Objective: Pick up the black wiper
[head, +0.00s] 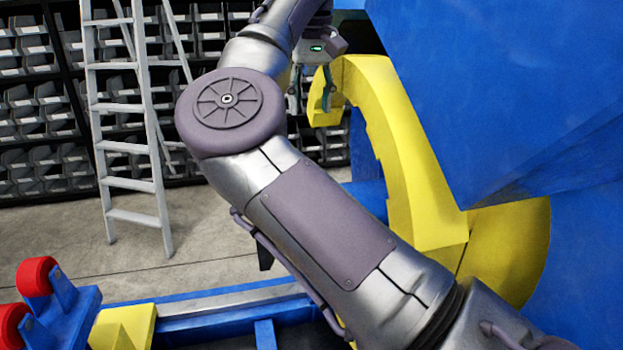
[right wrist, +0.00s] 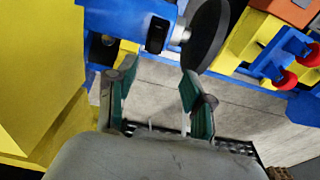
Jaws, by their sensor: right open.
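My right gripper (head: 310,98) is at the upper middle of the head view, beyond my own arm and next to the yellow curved part. It also shows in the right wrist view (right wrist: 156,78), where its two green-padded fingers stand apart with nothing between them. I cannot clearly make out the black wiper in either view. A black disc (right wrist: 208,38) on a metal stub shows above the right finger in the right wrist view; I cannot tell whether it belongs to the wiper. My left gripper is not in view.
A yellow curved arm (head: 408,165) and large blue structure (head: 480,80) stand at the right of the head view. Red rollers (head: 36,276) on blue brackets are at lower left. A ladder (head: 130,148) and bin shelves (head: 28,110) stand behind open concrete floor (head: 60,228).

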